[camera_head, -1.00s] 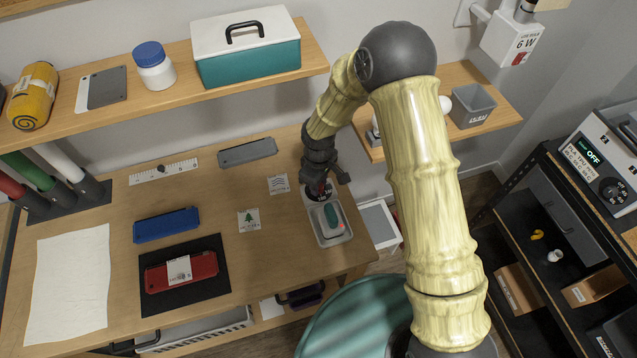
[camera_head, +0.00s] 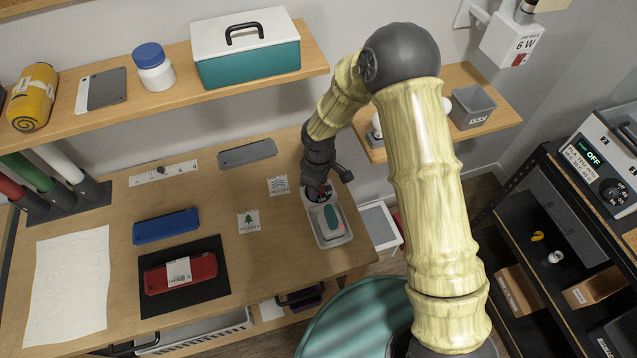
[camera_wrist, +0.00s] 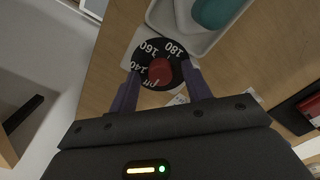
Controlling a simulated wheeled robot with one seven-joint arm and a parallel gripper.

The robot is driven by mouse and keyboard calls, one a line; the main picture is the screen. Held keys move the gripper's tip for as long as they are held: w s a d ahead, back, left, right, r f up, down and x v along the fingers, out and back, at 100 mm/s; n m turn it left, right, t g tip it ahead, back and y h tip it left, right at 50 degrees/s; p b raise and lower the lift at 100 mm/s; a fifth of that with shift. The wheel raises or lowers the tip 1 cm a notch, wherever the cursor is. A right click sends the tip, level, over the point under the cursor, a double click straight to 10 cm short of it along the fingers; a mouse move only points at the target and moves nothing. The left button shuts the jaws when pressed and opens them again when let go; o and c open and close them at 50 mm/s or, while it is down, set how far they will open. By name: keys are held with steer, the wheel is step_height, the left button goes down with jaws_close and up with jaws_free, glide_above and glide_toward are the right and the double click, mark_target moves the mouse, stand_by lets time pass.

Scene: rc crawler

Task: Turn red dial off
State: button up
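The red dial (camera_wrist: 160,72) is a round red knob on a black disc printed with white numbers, among them 140, 160 and 180, and what looks like OFF. It is on the wood table beside a grey tray (camera_head: 347,237). My gripper (camera_wrist: 160,78) is open, with one dark finger on each side of the knob and visible gaps between. In the head view the black disc (camera_head: 312,196) is partly hidden under my gripper. Which mark the knob points to cannot be told.
The grey tray holds a teal-topped device (camera_head: 332,218) close to the dial. A tree card (camera_head: 248,222) and a wave card (camera_head: 278,185) lie to the left. A shelf edge with a grey bin (camera_head: 472,107) is to the right of my arm.

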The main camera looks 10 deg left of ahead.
step_height(320, 180, up, 17)
steer(key=b, duration=0.2)
steer(key=shift+r, duration=0.2)
stand_by(0.4)
stand_by(0.3)
steer(key=s+d+m+t, duration=0.1)
steer(key=s+d+m, duration=0.2)
steer(key=d, duration=0.6)
steer(key=s+d+m, duration=0.3)
steer(key=d+m, duration=0.4)
steer(key=d, duration=0.2)
steer(key=s+d+m+t, duration=0.1)
steer(key=s+d+m, duration=0.3)
steer(key=d, duration=0.5)
steer(key=shift+r+m+t, duration=0.3)
steer(key=shift+r+m, duration=0.15)
steer(key=shift+m, duration=0.25)
steer(key=shift+d, duration=0.1)
